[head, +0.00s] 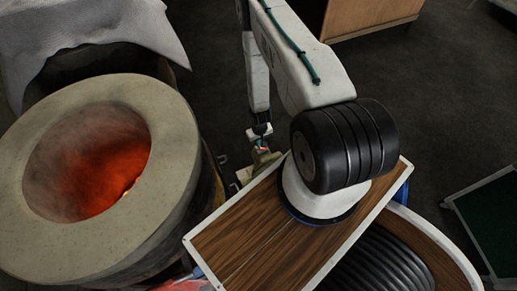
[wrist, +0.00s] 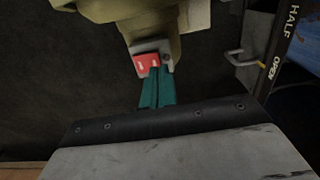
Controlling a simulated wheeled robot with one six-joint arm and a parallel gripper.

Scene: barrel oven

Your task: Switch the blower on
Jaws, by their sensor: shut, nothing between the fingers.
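The blower (wrist: 150,25) is a beige-olive housing at the top of the wrist view. In the head view a small part of it (head: 262,160) shows beside the oven, mostly hidden by my arm and the wooden top. A red switch (wrist: 142,64) with white marks sits in a grey plate on the blower's near end. My gripper (wrist: 160,72) is shut and empty, its teal fingertips at the switch's right part and overlapping it in the picture. I cannot tell whether they touch it or which side of the switch is pressed in.
The barrel oven (head: 170,185) glows orange inside at left. A grey cloth (head: 90,25) hangs behind it. A dark strip marked HALF and OPEN (wrist: 275,65) with a metal handle (wrist: 240,58) is right of the switch. A wooden cabinet (head: 370,15) stands at the back.

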